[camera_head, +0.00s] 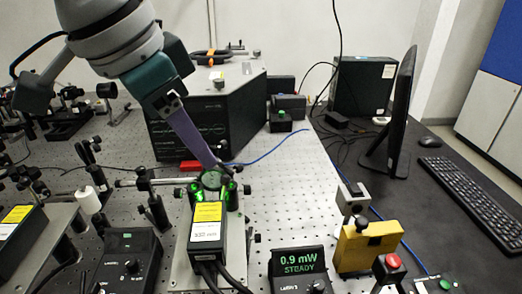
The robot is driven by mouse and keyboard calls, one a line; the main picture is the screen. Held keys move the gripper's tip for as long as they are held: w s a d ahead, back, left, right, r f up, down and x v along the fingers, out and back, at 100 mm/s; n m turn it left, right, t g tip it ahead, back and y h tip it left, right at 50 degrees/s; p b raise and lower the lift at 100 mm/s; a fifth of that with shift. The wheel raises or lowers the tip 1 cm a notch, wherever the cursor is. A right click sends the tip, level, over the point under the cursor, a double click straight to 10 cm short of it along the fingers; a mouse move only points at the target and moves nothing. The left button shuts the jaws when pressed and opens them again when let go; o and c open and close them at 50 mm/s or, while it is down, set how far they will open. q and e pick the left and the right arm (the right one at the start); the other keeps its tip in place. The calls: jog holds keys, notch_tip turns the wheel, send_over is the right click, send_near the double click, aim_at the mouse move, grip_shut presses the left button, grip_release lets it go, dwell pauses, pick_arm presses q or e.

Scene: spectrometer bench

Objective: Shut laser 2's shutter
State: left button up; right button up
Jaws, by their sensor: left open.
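A dark laser head (206,241) with a yellow warning label and a white label lies on a metal plate at the lower middle. Bright green light glows at its far end, around a small round part (212,180), which may be the shutter. My left gripper (219,166) reaches down from the upper left, with its purple finger tip just above that round part. The gripper is open; whether it touches the part cannot be told. A power meter display (299,261) reads 0.9 mW, STEADY. The lettering below it is too small to read surely. My right gripper is not in view.
A large black spectrometer box (204,115) stands behind the laser. Optics posts (150,198) crowd the left. A yellow block (365,246) and a red button box (390,268) stand at lower right. A monitor (402,113) and keyboard (468,190) occupy the right desk.

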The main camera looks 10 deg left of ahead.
aim_at(221, 181)
pick_arm(q)
jog(key=x, duration=0.9)
jog(key=shift+d, duration=0.1)
grip_shut()
